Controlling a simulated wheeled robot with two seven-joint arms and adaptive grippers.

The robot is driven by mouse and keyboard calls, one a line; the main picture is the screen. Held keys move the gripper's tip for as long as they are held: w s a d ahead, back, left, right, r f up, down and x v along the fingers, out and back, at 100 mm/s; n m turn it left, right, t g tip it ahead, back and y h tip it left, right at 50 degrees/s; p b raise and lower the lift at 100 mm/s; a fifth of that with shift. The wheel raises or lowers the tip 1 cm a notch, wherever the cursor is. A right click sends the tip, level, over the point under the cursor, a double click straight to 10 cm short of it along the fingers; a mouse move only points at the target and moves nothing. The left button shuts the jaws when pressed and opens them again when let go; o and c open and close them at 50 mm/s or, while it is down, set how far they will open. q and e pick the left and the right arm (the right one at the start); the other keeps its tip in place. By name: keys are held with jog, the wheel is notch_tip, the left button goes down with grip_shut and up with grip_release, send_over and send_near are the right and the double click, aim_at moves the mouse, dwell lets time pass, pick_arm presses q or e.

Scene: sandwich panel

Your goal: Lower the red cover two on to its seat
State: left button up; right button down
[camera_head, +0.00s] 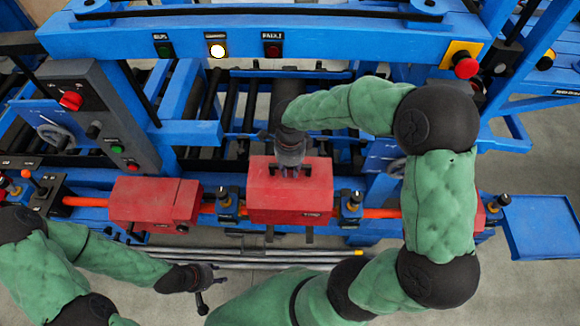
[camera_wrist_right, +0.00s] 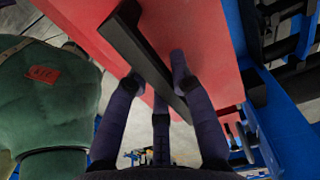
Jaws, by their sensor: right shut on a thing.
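The red cover two (camera_head: 310,204) is the middle red box on the blue frame in the head view, with a black handle on its top. It shows large and close in the right wrist view (camera_wrist_right: 200,25). My right gripper (camera_head: 290,170) is over the cover's top, its fingers closed around the black handle (camera_wrist_right: 145,45). The cover looks level; its lower edge is near the orange bar, and I cannot tell whether it touches its seat. My left gripper (camera_head: 202,280) is away at the lower left, near the grey rods, holding nothing that I can see.
Another red cover (camera_head: 155,202) stands to the left. Blue posts with black knobs (camera_head: 226,205) and (camera_head: 351,208) flank the middle cover. A control box (camera_head: 95,115) is at left; a panel with a lit lamp (camera_head: 217,49) spans the back. A blue tray (camera_head: 550,225) is at right.

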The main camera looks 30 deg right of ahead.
aim_at(290, 175)
jog(key=shift+f+b, duration=1.75)
jog(key=shift+f, duration=1.65)
notch_tip(290, 175, down, 9)
jog(key=b, duration=0.9)
jog(key=shift+f, duration=0.15)
jog(key=shift+f+b, duration=0.15)
jog(key=shift+b, duration=0.15)
jog(key=shift+f+b, duration=0.2)
jog(key=shift+b, duration=0.15)
jog(key=shift+s+f, duration=0.1)
jog(key=shift+f, duration=0.05)
jog(key=c, duration=1)
grip_release()
notch_tip(290, 175, up, 12)
